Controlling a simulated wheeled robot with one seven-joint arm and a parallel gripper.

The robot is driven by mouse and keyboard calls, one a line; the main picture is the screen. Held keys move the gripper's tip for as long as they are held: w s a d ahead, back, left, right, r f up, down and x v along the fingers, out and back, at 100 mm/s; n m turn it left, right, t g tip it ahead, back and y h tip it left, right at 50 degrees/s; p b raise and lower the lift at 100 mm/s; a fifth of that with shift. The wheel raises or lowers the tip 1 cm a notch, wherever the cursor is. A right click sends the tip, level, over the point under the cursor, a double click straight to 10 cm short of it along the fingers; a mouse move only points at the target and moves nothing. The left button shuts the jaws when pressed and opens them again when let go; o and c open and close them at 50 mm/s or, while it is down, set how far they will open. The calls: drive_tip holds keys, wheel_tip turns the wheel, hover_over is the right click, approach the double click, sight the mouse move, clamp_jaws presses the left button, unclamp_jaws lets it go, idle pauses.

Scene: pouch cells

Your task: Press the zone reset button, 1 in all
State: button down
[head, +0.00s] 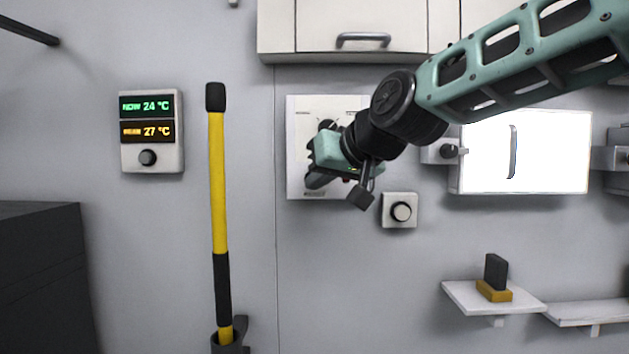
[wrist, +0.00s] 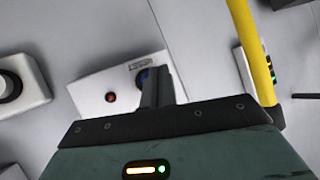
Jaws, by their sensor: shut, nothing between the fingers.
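A white wall panel (head: 298,150) with a dark knob (head: 327,125) and small print is partly hidden behind my gripper (head: 317,178). My gripper is shut and empty, its fingers close in front of the panel's lower part. In the wrist view the panel (wrist: 92,84) shows a small red round part (wrist: 111,97) and a blue round part (wrist: 141,78) beside a label. My shut fingers (wrist: 157,84) partly cover the blue part; I cannot tell whether they touch it. The labels are too small to read, so which part is the reset button is unclear.
A small box with a round button (head: 401,211) sits right of and below the panel. A thermostat display (head: 152,132) and a yellow pole (head: 218,180) are to the left. A cabinet (head: 400,20) hangs above; a lit board (head: 550,150) and shelves (head: 470,295) are at right.

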drive_tip(key=s+p, duration=0.3)
drive_tip(key=s, duration=0.1)
drive_tip(key=shift+s+a, duration=0.1)
drive_tip(key=shift+s, duration=0.3)
idle(0.4)
drive_tip(key=s+d+f+n+g+h+b, duration=0.1)
drive_tip(key=s+d+f+g+h+b, duration=0.1)
drive_tip(key=s+f, duration=0.7)
drive_tip(key=s+d+f+n+g+h+b, duration=0.1)
drive_tip(key=s+d+f+g+b, duration=0.3)
drive_tip(key=s+f, duration=0.6)
drive_tip(key=s+d+f+n+g+h+b, duration=0.1)
drive_tip(key=s+d+f+g+h+b, duration=0.2)
drive_tip(key=s+d+f, duration=0.4)
wheel_tip(320, 180, down, 10)
drive_tip(key=s, duration=0.2)
drive_tip(key=shift+s+r+g+h, duration=0.15)
drive_tip(key=shift+s+g+h, duration=0.15)
drive_tip(key=shift+g, duration=0.1)
